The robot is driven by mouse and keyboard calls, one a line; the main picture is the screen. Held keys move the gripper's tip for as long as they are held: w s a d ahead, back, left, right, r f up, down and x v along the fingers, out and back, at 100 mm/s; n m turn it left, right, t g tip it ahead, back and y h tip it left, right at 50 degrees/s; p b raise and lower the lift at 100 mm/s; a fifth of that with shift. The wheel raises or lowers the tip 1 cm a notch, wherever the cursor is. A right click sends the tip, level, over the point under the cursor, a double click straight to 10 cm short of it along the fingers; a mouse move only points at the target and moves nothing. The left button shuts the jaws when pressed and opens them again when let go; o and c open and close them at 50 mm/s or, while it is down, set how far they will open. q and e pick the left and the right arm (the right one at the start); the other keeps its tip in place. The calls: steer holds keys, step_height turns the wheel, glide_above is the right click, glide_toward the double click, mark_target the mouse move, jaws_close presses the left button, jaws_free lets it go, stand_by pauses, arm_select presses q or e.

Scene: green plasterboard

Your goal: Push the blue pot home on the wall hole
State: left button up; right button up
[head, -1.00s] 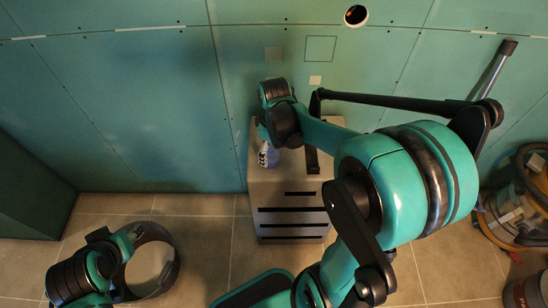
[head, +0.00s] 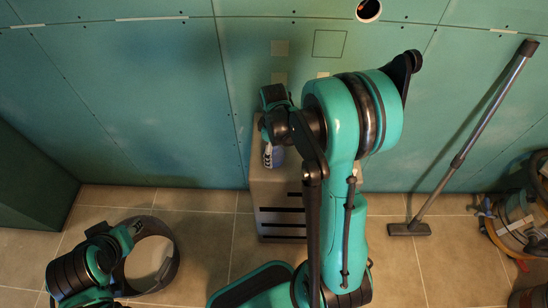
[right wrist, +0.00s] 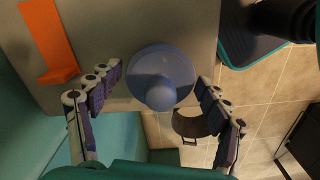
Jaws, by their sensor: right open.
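The blue pot (right wrist: 160,70) stands on the grey cabinet top, showing a round rim and a rounded knob in the right wrist view. My right gripper (right wrist: 159,76) is open, with one finger on each side of the pot; I cannot tell whether they touch it. In the head view my right gripper (head: 268,155) is at the cabinet's left edge, with a bit of blue (head: 279,156) beside it. The round wall hole (head: 368,10) is at the top, above and right of the gripper.
The grey slotted cabinet (head: 270,200) stands against the green wall (head: 130,90). An orange bracket (right wrist: 48,40) lies on its top. A dark round band (head: 170,265) is on the tiled floor by my left arm. A vacuum wand (head: 470,135) leans on the wall at right.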

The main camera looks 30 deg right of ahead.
steer(key=shift+r, duration=0.1)
steer(key=c, duration=1.2)
